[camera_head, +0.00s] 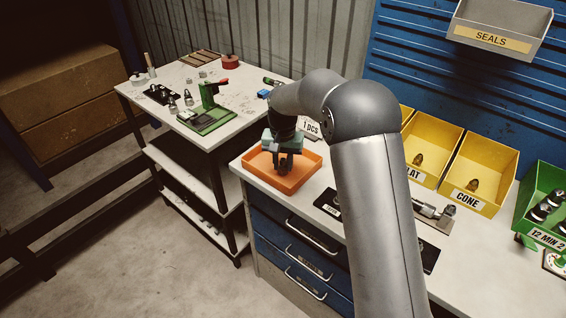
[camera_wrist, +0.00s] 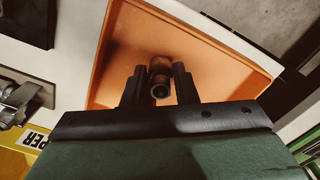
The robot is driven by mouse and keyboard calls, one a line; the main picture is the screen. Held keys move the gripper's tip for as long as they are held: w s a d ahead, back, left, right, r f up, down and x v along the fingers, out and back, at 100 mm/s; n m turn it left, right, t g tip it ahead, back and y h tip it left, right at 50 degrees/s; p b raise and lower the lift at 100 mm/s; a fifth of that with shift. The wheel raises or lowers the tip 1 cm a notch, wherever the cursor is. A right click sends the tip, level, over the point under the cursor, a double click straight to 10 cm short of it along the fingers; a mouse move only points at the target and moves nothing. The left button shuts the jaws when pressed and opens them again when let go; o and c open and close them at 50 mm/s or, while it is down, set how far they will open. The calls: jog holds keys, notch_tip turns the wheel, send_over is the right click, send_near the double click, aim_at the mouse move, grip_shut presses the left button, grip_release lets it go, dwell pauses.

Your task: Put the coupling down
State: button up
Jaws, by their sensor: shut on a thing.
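My gripper (camera_wrist: 160,88) is shut on the coupling (camera_wrist: 160,75), a small dark metal cylinder with a round open end, in the wrist view. The coupling sits between the two black fingers, over the orange tray (camera_wrist: 115,45). In the head view my gripper (camera_head: 284,168) is over the orange tray (camera_head: 255,165) at the left end of the workbench, with its fingers reaching down inside the tray's outline. The coupling is too small to make out there. I cannot tell whether it touches the tray floor. The rest of the tray looks empty.
Yellow bins, one marked CONE (camera_head: 478,172), and a green bin (camera_head: 541,208) with fittings stand to the right. A metal tool (camera_head: 435,212) lies on the bench. A side table (camera_head: 235,95) with a green press stands left. A grey SEALS bin (camera_head: 500,25) hangs above.

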jog(key=shift+f, duration=0.35)
jog(key=shift+f, duration=0.1)
jog(key=shift+f, duration=0.15)
jog(key=o, duration=1)
